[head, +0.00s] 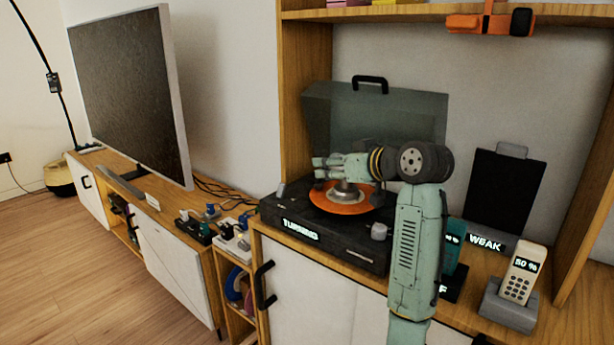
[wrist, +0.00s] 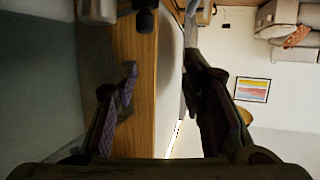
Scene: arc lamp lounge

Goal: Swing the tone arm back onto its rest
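The black turntable (head: 292,217) stands on the wooden cabinet with an orange record (head: 333,208) on it and its smoky lid (head: 420,118) raised. Its front display reads "TURNING". I cannot make out the tone arm; my arm and gripper cover part of the deck. My gripper (head: 319,167) is above the back left part of the record, pointing left. In the wrist view my gripper (wrist: 160,72) has its two fingers spread apart, with nothing seen between them but the background.
A grey knob (head: 379,231) is at the turntable's front right. A handset (head: 521,273) in a dock and a "WEAK" sign (head: 486,242) stand to the right. A shelf upright (head: 306,95) is at the left behind the deck. A television (head: 128,92) stands further left.

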